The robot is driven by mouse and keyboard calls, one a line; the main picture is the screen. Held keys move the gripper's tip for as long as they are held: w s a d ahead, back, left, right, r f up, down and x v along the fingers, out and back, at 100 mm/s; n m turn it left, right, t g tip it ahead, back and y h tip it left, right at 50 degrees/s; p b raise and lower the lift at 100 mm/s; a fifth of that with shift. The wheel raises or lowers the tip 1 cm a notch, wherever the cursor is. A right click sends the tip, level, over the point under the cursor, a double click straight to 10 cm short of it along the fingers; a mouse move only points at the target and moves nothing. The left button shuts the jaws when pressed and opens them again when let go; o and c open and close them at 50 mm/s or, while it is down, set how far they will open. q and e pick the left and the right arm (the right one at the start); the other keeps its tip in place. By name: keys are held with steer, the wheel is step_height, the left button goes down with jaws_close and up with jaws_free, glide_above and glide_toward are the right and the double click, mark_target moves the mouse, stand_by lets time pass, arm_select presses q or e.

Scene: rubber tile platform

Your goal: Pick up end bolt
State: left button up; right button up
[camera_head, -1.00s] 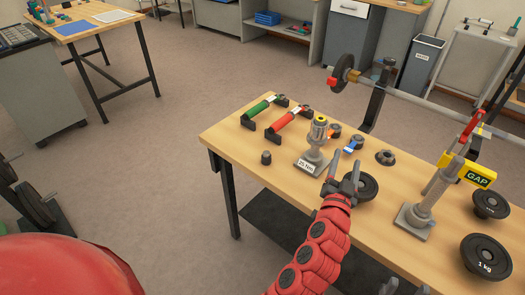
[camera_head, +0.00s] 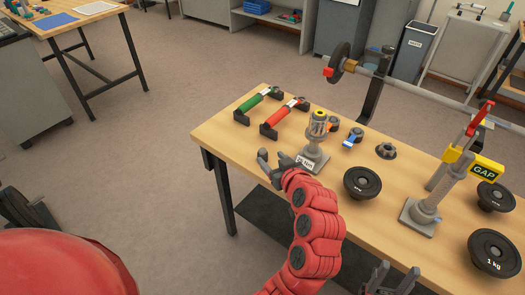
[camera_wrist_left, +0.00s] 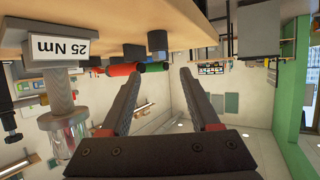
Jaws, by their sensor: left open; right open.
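A small dark cylinder, apparently the end bolt (camera_wrist_left: 157,43), stands on the wooden table top in the left wrist view, where the picture is upside down. It lies just beyond my left fingertips, roughly in line with the gap between them. In the head view my left gripper (camera_head: 272,162) is at the table's near left edge and covers the bolt's place, so I cannot tell them apart there. My left gripper (camera_wrist_left: 158,76) is open with nothing between its fingers. My right gripper (camera_head: 379,277) is open and empty at the bottom, beside the table's near edge.
A stand with a "25 Nm" label (camera_wrist_left: 58,48) is close beside my left gripper. Green (camera_head: 258,103) and red (camera_head: 283,117) handles lie behind. A dark weight disc (camera_head: 362,182) and a post with a yellow GAP sign (camera_head: 487,168) are to the right.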

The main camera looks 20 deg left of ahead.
mark_target(262, 149)
arm_select(q)
steer(key=p+x, duration=0.1)
steer(key=x, duration=0.7)
steer(key=shift+w+a, duration=0.2)
steer(key=shift+w, duration=0.1)
jaws_close()
